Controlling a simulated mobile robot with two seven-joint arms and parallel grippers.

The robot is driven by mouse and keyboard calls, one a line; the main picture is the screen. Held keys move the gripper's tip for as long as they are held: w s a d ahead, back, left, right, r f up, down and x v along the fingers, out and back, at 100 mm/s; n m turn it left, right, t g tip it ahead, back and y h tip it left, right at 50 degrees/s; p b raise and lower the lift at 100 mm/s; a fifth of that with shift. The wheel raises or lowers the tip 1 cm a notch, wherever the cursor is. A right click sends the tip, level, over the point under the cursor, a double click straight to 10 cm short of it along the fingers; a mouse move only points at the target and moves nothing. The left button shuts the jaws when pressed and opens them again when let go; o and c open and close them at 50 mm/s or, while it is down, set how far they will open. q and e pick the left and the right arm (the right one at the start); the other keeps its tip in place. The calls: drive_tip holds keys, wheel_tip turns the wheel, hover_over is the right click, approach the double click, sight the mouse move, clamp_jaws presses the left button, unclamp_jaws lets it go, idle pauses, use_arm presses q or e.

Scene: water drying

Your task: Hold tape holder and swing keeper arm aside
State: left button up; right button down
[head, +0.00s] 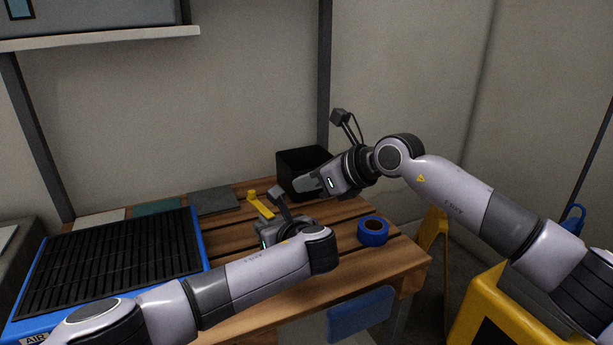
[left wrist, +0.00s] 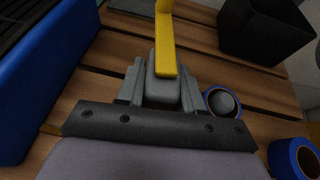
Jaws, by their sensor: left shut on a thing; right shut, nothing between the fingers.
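My left gripper (head: 265,226) is low over the table. In the left wrist view (left wrist: 162,88) its fingers are shut on a grey block, apparently the tape holder's body (left wrist: 163,92). A yellow arm (left wrist: 165,42), apparently the keeper arm, rises from there, bent at its far end. It also shows in the head view (head: 260,204) just beyond the gripper. A blue-rimmed roll with a dark centre (left wrist: 222,102) sits right of the fingers, partly hidden. My right gripper (head: 305,185) is shut and empty, in front of the black bin, apart from the yellow arm.
A black open bin (head: 290,163) stands at the back of the slatted wooden table (head: 405,258). A blue tape roll (head: 373,232) lies at the right. A blue tray with black slats (head: 110,255) fills the left. Flat grey (head: 213,200) and green (head: 157,207) pieces lie behind.

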use_arm(q)
drive_tip(key=o, duration=1.2)
